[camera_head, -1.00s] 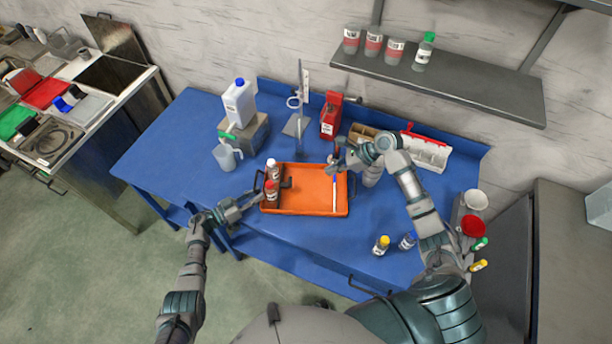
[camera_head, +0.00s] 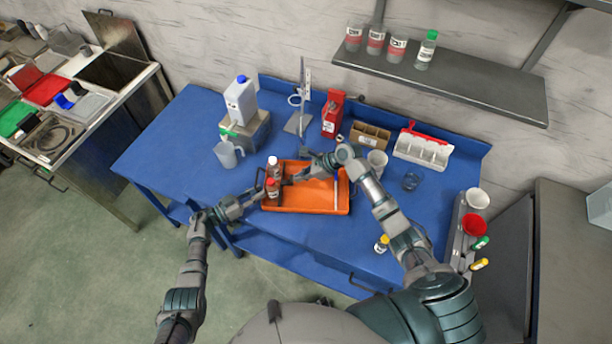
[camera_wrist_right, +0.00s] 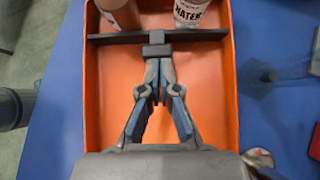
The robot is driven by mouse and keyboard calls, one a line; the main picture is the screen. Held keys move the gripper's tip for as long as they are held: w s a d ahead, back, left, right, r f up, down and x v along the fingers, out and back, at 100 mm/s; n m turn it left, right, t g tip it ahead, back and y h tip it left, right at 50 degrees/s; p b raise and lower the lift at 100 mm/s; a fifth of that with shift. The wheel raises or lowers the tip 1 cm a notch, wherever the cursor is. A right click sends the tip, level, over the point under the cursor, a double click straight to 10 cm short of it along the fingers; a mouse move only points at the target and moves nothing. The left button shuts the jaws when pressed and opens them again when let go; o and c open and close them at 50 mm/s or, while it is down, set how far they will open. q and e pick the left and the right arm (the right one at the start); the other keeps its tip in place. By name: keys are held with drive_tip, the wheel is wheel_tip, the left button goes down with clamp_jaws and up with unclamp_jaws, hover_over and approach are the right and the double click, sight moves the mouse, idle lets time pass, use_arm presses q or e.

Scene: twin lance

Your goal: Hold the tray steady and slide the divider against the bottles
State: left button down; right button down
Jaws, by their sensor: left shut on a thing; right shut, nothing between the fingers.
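The orange tray (camera_head: 310,208) lies on the blue table. Two bottles stand at its left end: a red-brown bottle (camera_head: 271,189) and a clear bottle with a white label (camera_wrist_right: 192,12). The dark divider (camera_wrist_right: 110,39) spans the tray just beside them, its raised middle block (camera_wrist_right: 157,45) facing me. Whether it touches both bottles I cannot tell. My right gripper (camera_wrist_right: 158,66) is shut and empty inside the tray, its fingertips at the block; it also shows in the head view (camera_head: 291,180). My left gripper (camera_head: 257,194) is shut on the tray's left edge; the exact grip is small.
A cardboard box (camera_head: 370,137) and a white rack (camera_head: 422,151) stand back right. A yellow-capped bottle (camera_head: 381,244) is near the front edge.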

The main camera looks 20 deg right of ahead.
use_arm(q)
drive_tip(key=shift+s+f, duration=0.15)
drive_tip(key=shift+f, duration=0.15)
use_arm(e)
drive_tip(key=shift+w+a, duration=0.3)
drive_tip(key=shift+a, duration=0.5)
use_arm(q)
drive_tip(key=shift+s+d+r, duration=0.1)
drive_tip(key=shift+s+d, duration=0.05)
drive_tip(key=shift+d, duration=0.1)
use_arm(e)
drive_tip(key=shift+a, duration=0.3)
drive_tip(key=shift+r, duration=0.2)
drive_tip(key=shift+d+r, duration=0.2)
drive_tip(key=shift+d, duration=0.05)
use_arm(q)
drive_tip(key=shift+a, duration=0.2)
drive_tip(key=c, duration=1)
unclamp_jaws()
drive_tip(key=shift+w, duration=0.25)
use_arm(e)
drive_tip(key=d+v, duration=0.1)
drive_tip(key=v, duration=0.6)
drive_tip(key=shift+f, duration=0.2)
use_arm(q)
drive_tip(key=shift+o, duration=0.2)
use_arm(e)
drive_tip(key=shift+d, duration=0.1)
